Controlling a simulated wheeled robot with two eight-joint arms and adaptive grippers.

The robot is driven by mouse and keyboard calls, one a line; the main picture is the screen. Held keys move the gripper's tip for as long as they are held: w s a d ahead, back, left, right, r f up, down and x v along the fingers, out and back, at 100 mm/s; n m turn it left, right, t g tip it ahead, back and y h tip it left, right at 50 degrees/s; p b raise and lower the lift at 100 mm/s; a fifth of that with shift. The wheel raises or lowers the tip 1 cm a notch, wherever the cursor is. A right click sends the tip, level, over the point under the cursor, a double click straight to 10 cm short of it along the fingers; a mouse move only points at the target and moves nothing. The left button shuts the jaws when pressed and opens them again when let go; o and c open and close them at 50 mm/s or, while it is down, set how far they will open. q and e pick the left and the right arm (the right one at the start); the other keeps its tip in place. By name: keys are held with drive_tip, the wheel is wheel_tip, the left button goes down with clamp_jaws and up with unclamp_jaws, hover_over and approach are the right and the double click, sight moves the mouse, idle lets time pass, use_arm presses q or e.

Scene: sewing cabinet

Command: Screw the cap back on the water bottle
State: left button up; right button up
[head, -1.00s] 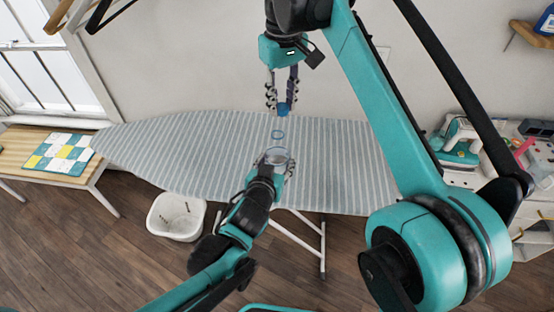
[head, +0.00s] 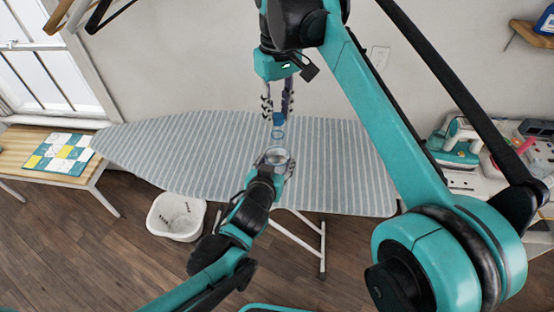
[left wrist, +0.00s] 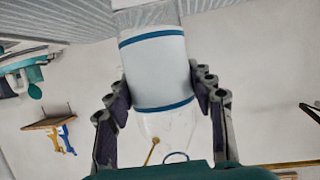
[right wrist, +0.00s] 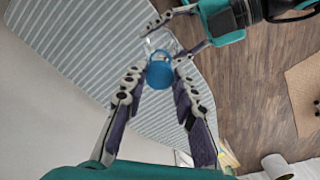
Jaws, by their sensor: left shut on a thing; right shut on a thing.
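My left gripper (head: 274,170) is shut on the water bottle (left wrist: 157,75), fingers on both sides of it. The bottle is clear with a white label edged by blue bands in the left wrist view. In the head view its clear body (head: 276,155) stands above the gripper, with a blue ring (head: 277,133) near its top. My right gripper (head: 278,106) points down, shut on the blue cap (head: 279,118). The cap (right wrist: 159,75) sits between the fingertips in the right wrist view, overlapping the clear bottle top. In the head view the cap is just above the ring, apparently with a small gap.
A striped ironing board (head: 150,160) lies behind and below the grippers. A white basket (head: 176,217) stands on the floor at left. A bench (head: 85,175) with a patchwork piece is at far left. An iron (head: 458,145) is on the cluttered surface at right.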

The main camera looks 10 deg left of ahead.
sight(278, 117)
drive_tip(key=shift+f, duration=0.2)
drive_tip(key=shift+f, duration=0.1)
idle(0.6)
drive_tip(key=shift+s+f, duration=0.1)
drive_tip(key=shift+f, duration=0.7)
drive_tip(key=shift+f, duration=0.55)
